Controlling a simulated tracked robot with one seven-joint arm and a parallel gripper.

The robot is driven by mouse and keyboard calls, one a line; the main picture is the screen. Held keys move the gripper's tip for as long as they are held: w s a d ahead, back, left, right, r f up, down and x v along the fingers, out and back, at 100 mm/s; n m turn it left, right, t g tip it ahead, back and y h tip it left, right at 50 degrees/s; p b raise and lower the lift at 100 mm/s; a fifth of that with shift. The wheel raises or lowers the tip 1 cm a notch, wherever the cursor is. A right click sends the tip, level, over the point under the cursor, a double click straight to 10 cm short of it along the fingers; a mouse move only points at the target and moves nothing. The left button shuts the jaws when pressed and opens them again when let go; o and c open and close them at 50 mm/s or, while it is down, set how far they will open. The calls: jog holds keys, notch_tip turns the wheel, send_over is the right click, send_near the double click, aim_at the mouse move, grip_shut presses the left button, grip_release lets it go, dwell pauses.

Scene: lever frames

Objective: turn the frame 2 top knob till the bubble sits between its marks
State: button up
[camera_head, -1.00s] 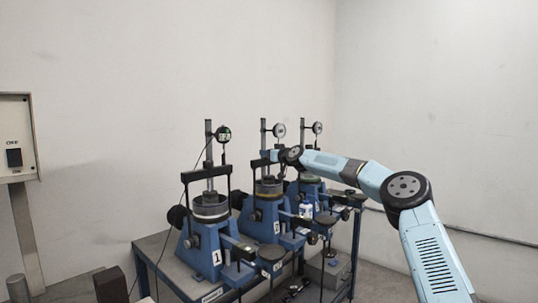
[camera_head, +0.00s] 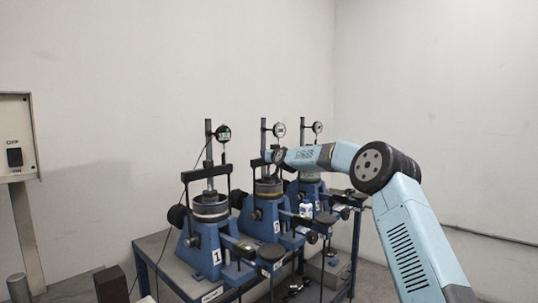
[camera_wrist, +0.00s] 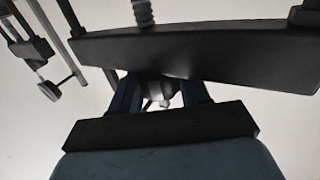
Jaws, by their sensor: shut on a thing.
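Frame 2 (camera_head: 276,227) is the middle of three blue lever frames, with a round dial (camera_head: 279,130) on its post. My gripper (camera_head: 268,156) is at the top of this frame, by its dark crossbar. In the wrist view my gripper (camera_wrist: 162,92) has its two blue fingers on either side of a small dark grey piece (camera_wrist: 160,88), just under the wide dark crossbar (camera_wrist: 200,52). It is shut on this piece, which looks like the top knob, mostly hidden by the fingers and crossbar. The bubble and its marks cannot be made out.
Frame 1 (camera_head: 207,250) stands nearer on the left, with a post, dial and cable. The third frame (camera_head: 310,190) is behind on the right. All stand on a blue-legged table (camera_head: 150,262). A switch box (camera_head: 14,140) is at far left.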

jog(key=shift+s+a+f, duration=0.1)
jog(key=shift+a+f, duration=0.15)
jog(key=shift+a, duration=0.05)
jog(key=shift+d+r+m+h, duration=0.3)
jog(key=shift+h, duration=0.1)
jog(key=shift+r, duration=0.15)
jog(key=o, duration=1)
jog(key=shift+d, duration=0.1)
jog(key=v, duration=1.3)
jog(key=shift+s+f, duration=0.25)
jog(key=shift+s, duration=0.05)
